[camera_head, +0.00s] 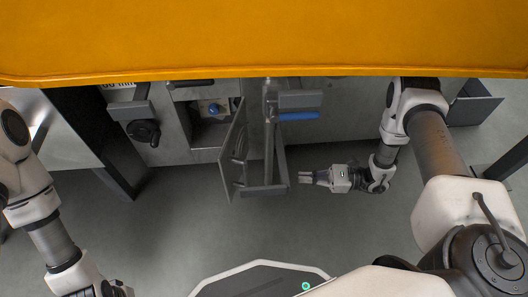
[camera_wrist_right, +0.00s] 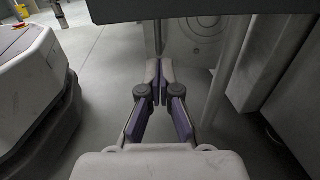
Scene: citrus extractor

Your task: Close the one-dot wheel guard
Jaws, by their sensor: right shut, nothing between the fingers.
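A grey hinged panel (camera_head: 232,160) stands swung open from the machine front in the head view, with an open grey frame (camera_head: 262,191) just right of it. I see no dot mark on either, so I cannot tell which is the one-dot wheel guard. My right gripper (camera_head: 303,177) is shut and empty, its tips pointing left, just right of the frame's outer end. In the right wrist view its fingertips (camera_wrist_right: 159,84) meet below a grey plate (camera_wrist_right: 120,9); whether they touch it I cannot tell. My left arm shows at lower left; its fingers are out of frame.
An orange cover (camera_head: 260,38) hides the machine's upper part. A blue bar (camera_head: 298,116) sits right of the frame's top. A black handwheel (camera_head: 143,131) and a recess with a blue knob (camera_head: 213,108) are further left. A grey flap (camera_head: 474,106) juts out far right. Floor in front is clear.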

